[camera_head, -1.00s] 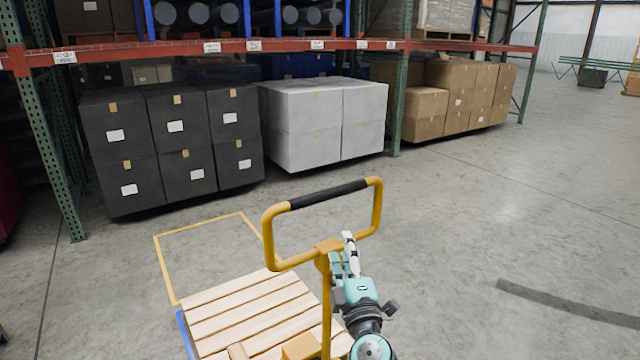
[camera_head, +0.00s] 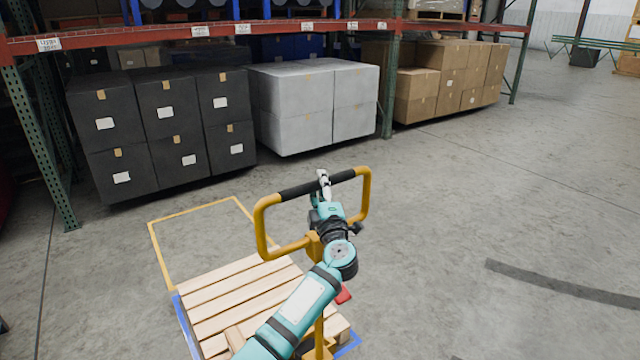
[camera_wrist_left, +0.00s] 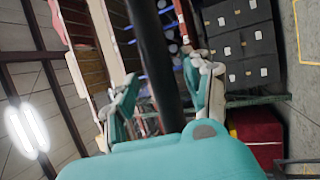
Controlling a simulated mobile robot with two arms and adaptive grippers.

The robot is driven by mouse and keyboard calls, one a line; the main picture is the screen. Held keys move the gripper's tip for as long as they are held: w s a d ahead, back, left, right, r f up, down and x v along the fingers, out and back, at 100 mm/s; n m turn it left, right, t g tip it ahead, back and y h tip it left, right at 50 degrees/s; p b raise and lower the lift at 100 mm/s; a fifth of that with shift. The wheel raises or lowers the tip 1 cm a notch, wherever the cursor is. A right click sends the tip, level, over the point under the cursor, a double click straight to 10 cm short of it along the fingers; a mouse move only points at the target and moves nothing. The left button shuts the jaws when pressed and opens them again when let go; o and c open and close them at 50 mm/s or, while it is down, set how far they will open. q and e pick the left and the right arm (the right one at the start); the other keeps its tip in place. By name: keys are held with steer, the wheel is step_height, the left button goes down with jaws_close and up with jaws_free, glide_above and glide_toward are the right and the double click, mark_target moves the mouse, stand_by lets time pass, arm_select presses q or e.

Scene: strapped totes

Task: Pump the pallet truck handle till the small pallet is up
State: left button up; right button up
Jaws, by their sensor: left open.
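The yellow pallet truck handle (camera_head: 365,205) stands up as a loop with a black grip bar (camera_head: 298,190) across its top. My left gripper (camera_head: 324,180) is at the middle of the black bar. In the left wrist view the black bar (camera_wrist_left: 155,50) runs between the two spread fingers (camera_wrist_left: 160,95), which look open around it. The small wooden pallet (camera_head: 235,295) lies low on the floor, over a blue floor outline; my left arm covers part of it. My right gripper is not in view.
A yellow floor outline (camera_head: 195,215) lies behind the pallet. Racks with black boxes (camera_head: 160,130), white boxes (camera_head: 315,100) and brown cartons (camera_head: 450,80) stand at the back. The floor on the right is clear.

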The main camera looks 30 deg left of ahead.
arm_select(q)
steer(key=shift+w+a, duration=0.2)
steer(key=shift+a, duration=0.05)
steer(key=shift+r, duration=0.1)
jaws_close()
